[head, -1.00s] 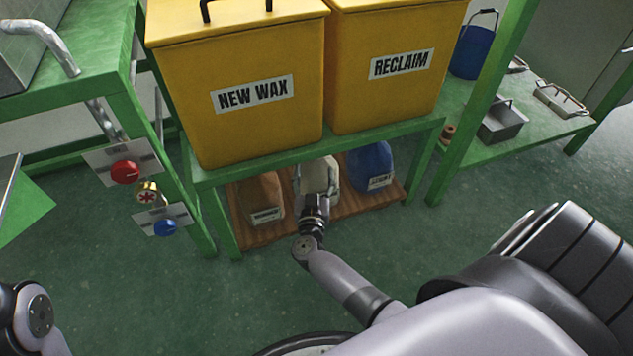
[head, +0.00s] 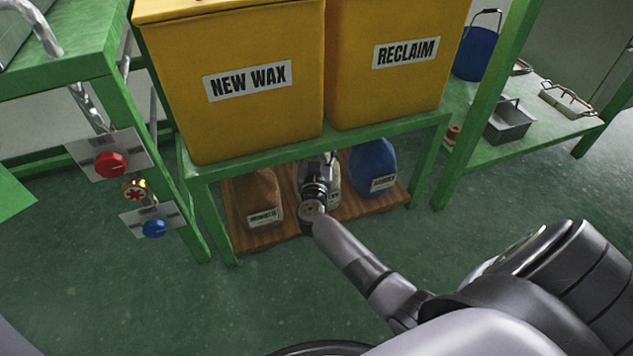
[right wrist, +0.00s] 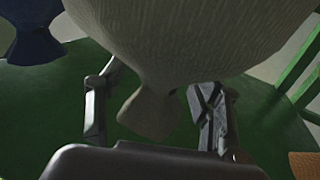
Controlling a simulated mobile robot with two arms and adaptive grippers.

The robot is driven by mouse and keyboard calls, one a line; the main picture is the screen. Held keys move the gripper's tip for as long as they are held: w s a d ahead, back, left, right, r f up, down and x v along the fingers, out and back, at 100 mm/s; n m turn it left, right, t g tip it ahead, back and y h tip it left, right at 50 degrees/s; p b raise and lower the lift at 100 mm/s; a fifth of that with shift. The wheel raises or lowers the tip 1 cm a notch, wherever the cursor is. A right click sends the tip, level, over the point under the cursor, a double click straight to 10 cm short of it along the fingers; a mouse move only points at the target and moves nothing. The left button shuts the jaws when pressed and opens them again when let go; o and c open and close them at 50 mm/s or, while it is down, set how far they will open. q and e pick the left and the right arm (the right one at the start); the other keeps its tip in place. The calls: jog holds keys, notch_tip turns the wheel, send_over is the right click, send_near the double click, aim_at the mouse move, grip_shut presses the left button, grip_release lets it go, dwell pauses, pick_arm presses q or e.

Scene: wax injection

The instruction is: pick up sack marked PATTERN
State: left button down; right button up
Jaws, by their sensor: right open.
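Three sacks stand on a wooden board under the yellow bins: a brown sack (head: 257,190) at left, a cream sack (head: 334,178) in the middle and a blue sack (head: 372,165) at right. Their labels are too small or too covered to read, so I cannot tell which is marked PATTERN. My right gripper (head: 319,165) is open at the cream sack and hides much of it. In the right wrist view, the cream sack (right wrist: 190,35) fills the top, and its tied neck (right wrist: 150,112) hangs between the spread fingers (right wrist: 158,110). My left gripper is out of view.
The wooden board (head: 290,238) lies low inside a green stand (head: 216,225). Bins labelled NEW WAX (head: 235,125) and RECLAIM (head: 385,95) sit above. Red (head: 110,164) and blue (head: 154,228) knobs are at left. The floor in front is clear.

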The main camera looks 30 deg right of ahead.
jog(key=shift+c, duration=0.5)
grip_shut()
jog(key=shift+s, duration=0.1)
dwell(0.4)
